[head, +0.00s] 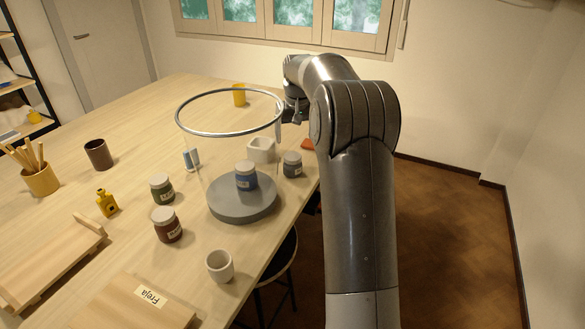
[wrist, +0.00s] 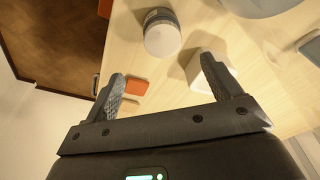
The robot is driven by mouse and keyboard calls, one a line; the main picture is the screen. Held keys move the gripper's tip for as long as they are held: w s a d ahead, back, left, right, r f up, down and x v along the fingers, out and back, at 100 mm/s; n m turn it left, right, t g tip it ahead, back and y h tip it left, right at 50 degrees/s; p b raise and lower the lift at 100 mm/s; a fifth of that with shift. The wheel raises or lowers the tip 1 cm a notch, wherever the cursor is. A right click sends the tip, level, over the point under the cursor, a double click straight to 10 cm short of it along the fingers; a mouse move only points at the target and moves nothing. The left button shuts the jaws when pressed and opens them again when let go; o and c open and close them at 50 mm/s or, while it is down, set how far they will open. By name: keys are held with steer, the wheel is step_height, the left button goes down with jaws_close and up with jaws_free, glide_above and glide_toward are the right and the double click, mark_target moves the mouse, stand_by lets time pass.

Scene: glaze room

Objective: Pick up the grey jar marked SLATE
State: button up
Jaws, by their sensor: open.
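A small grey jar with a pale lid (head: 292,166) stands near the right edge of the table, right of the turntable. Its label is too small to read. In the wrist view a grey jar with a pale lid (wrist: 162,40) stands ahead of my gripper (wrist: 163,72), a little beyond the space between the fingertips. The fingers are open and spread, with nothing between them. In the head view my gripper (head: 293,117) is at the table's right side, farther back than the jar and partly hidden by my arm.
A white square pot (head: 261,148) stands close beside the grey jar; it shows near my right finger in the wrist view (wrist: 196,68). A metal hoop (head: 228,134) stands above the table. An orange piece (head: 307,144) lies near the edge.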

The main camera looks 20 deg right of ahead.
mark_target(292, 156)
steer(key=f, duration=0.5)
steer(key=shift+w+f, duration=0.3)
steer(key=shift+w, duration=0.05)
steer(key=shift+w+a+f, duration=0.1)
steer(key=shift+a+f, duration=0.05)
steer(key=shift+f, duration=1.2)
steer(key=shift+w+a+f, duration=0.1)
steer(key=shift+a+f, duration=0.05)
steer(key=shift+f, duration=1.2)
steer(key=shift+c, duration=0.2)
steer(key=c, duration=1.2)
steer(key=shift+o, duration=0.2)
steer(key=shift+r, duration=0.15)
